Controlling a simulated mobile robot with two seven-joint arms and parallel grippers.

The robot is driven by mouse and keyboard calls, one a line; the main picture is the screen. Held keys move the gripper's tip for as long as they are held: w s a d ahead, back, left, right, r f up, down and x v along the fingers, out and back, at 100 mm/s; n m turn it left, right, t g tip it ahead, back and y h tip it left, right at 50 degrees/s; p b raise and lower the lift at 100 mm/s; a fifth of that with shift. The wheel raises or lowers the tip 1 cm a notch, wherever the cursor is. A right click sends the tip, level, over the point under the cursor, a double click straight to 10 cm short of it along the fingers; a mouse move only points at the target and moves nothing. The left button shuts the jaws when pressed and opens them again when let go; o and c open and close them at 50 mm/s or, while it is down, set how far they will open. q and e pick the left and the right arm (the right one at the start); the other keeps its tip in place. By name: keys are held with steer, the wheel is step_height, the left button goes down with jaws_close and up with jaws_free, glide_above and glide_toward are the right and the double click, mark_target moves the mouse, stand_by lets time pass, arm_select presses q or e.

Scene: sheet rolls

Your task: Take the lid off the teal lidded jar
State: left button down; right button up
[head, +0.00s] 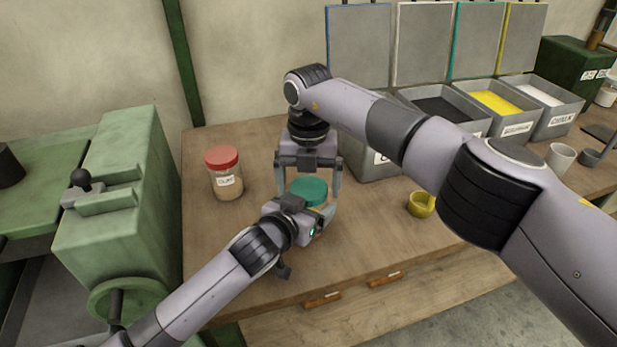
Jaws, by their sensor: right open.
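The teal lid (309,190) of the jar shows on the wooden table, near the middle of the head view. The jar's body below it is mostly hidden behind my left gripper. My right gripper (308,196) points straight down from above, open, with one finger on each side of the lid. A gap shows between its palm and the lid top. My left gripper (312,226) comes in low from the lower left, right at the jar's body. Its fingers are largely hidden, so I cannot tell whether they close on the jar.
A jar with a red lid (222,157) stands to the left on the table. A small yellow cup (422,204) stands to the right. Grey labelled bins (517,131) line the back right. A green machine (118,200) stands at the left. The table front is clear.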

steer(key=c, duration=1.1)
steer(key=shift+n, duration=1.7)
steer(key=o, duration=1.2)
steer(key=shift+c, duration=0.2)
